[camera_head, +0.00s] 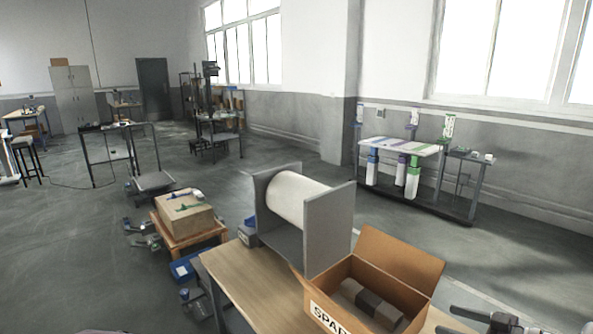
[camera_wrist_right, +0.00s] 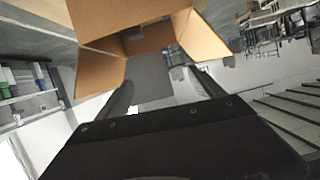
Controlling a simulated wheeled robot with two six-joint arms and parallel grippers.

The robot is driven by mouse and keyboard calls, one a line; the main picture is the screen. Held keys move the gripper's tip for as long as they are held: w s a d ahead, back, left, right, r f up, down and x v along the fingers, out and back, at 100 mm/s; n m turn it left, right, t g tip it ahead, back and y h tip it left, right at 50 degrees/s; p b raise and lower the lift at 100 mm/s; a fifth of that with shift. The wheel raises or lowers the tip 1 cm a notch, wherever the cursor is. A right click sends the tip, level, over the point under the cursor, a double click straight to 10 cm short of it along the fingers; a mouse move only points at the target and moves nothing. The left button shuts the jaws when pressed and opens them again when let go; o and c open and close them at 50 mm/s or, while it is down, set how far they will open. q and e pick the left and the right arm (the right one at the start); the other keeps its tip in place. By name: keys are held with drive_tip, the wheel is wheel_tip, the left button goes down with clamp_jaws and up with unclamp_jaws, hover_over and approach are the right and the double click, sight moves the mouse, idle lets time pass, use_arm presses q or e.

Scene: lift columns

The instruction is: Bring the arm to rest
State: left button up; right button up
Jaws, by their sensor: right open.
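My right gripper (camera_head: 455,320) is at the bottom right of the head view, beside the right side of an open cardboard box (camera_head: 427,292). In the right wrist view my gripper (camera_wrist_right: 164,82) has its two dark fingers spread apart with nothing between them. The box (camera_wrist_right: 98,62) is beyond the fingertips there, at the top of the picture, apart from them as far as I can tell. Most of my right arm is cut off by the picture edge. My left gripper is not in view.
A low wooden stand bears a carton (camera_head: 187,219) to the left. A rack (camera_head: 400,147) stands by the right wall.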

drive_tip(key=s+a+f+m+g+h+b, duration=0.1)
drive_tip(key=s+a+f+m+g+b, duration=0.1)
drive_tip(key=a+f+g, duration=0.35)
drive_tip(key=s+a+f+m+g+b, duration=0.1)
drive_tip(key=s+a+f+g+b, duration=0.15)
drive_tip(key=a, duration=0.65)
use_arm(q)
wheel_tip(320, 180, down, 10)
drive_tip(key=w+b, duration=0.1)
drive_tip(key=b, duration=0.4)
use_arm(e)
drive_tip(key=s+a+f+m+h, duration=0.1)
drive_tip(key=s+a+f+h, duration=0.1)
drive_tip(key=s+f, duration=0.1)
drive_tip(key=s+a+f+m+g+h, duration=0.1)
drive_tip(key=s+a+f+m+h, duration=0.1)
drive_tip(key=s, duration=0.3)
drive_tip(key=s+a+f+m+h, duration=0.1)
drive_tip(key=s+a+f+h, duration=0.2)
drive_tip(key=s+f+h, duration=0.1)
drive_tip(key=shift+a+f+m+g, duration=0.15)
drive_tip(key=shift+a+m+g, duration=0.15)
drive_tip(key=shift+m, duration=0.1)
use_arm(q)
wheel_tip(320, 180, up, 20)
drive_tip(key=p, duration=2)
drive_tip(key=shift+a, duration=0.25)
use_arm(e)
wheel_tip(320, 180, up, 20)
drive_tip(key=shift+s+r, duration=0.2)
